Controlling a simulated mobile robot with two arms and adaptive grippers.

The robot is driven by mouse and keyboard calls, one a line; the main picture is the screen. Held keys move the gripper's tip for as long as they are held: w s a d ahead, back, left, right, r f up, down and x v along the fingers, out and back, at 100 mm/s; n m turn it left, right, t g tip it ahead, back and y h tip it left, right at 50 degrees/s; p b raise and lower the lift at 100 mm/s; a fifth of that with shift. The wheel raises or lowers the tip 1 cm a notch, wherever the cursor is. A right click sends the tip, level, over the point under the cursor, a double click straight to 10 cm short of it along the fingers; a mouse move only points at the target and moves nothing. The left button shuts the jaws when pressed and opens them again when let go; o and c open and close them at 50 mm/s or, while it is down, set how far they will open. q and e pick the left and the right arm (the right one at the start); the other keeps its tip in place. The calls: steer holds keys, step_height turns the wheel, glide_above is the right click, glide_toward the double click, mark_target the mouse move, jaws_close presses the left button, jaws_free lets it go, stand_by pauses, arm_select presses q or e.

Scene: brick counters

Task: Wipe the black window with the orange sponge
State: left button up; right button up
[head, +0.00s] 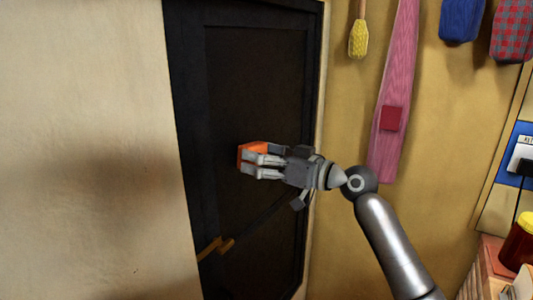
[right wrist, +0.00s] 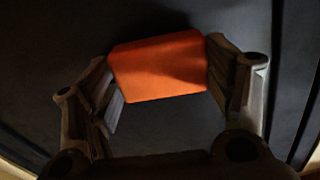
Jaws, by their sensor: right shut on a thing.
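The black window (head: 262,85) is a tall dark panel in a black frame, set in the wall left of centre in the head view. My right gripper (head: 254,160) is in front of its middle, shut on the orange sponge (head: 246,150). In the right wrist view the sponge (right wrist: 160,66) sits between the two fingers (right wrist: 165,75), with the dark panel right behind it. The sponge is at or very close to the panel; I cannot tell if it touches. My left gripper is not in view.
A brass-coloured handle (head: 216,248) sits low on the panel's left side. A red jar (head: 518,248) stands at the lower right.

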steer(key=shift+s+a+p, duration=0.65)
steer(key=shift+s+a, duration=0.05)
steer(key=shift+s, duration=0.25)
steer(key=shift+s+a+p, duration=0.6)
steer(key=shift+s+a, duration=0.15)
steer(key=shift+s, duration=0.25)
steer(key=shift+s+a+p, duration=0.65)
steer(key=shift+s+a, duration=0.05)
steer(key=shift+s, duration=0.25)
steer(key=v, duration=0.6)
steer(key=shift+b, duration=0.3)
steer(key=v, duration=0.3)
